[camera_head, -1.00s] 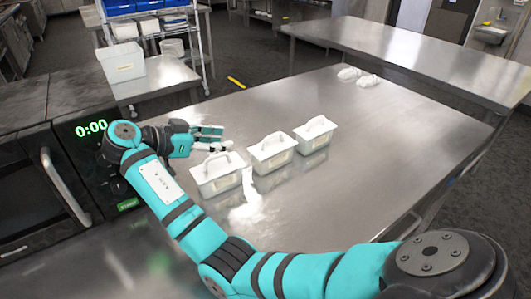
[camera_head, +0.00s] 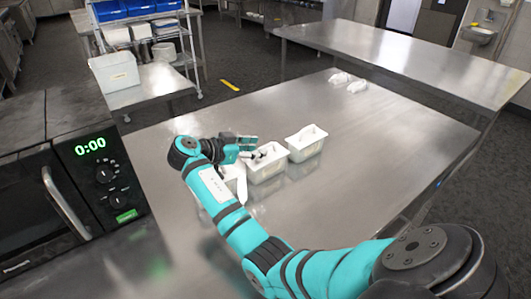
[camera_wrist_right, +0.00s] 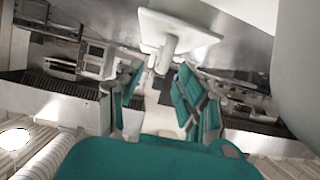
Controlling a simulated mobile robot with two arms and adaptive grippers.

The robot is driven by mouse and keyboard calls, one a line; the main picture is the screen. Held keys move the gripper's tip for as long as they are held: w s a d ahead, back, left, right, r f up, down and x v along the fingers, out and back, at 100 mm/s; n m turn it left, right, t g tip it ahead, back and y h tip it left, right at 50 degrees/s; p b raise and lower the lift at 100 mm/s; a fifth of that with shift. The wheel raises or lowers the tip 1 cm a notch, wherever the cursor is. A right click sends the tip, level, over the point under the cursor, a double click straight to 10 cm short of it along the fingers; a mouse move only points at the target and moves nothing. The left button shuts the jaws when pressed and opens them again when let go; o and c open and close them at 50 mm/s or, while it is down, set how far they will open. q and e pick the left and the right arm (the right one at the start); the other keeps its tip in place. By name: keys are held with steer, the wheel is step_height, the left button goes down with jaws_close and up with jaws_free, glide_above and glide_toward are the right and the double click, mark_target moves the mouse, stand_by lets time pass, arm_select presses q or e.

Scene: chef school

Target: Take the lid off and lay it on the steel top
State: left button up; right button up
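Three small white tubs stand in a row on the steel top (camera_head: 390,125). The left tub (camera_head: 232,182) is mostly hidden by my right arm. My left gripper is not in view.
A microwave (camera_head: 100,175) stands at the left. Two crumpled white items (camera_head: 348,82) lie at the far edge of the steel top. The middle and right of the top are clear. A second steel table (camera_head: 410,60) and a rack (camera_head: 145,40) stand behind.

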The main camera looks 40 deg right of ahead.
mark_target(262, 147)
steer(key=x, duration=0.2)
steer(key=shift+d+p, duration=0.4)
steer(key=shift+d, duration=0.05)
steer(key=shift+d+f, duration=0.2)
steer(key=shift+d, duration=0.1)
steer(key=shift+a, duration=0.1)
jaws_close()
steer(key=shift+r, duration=0.15)
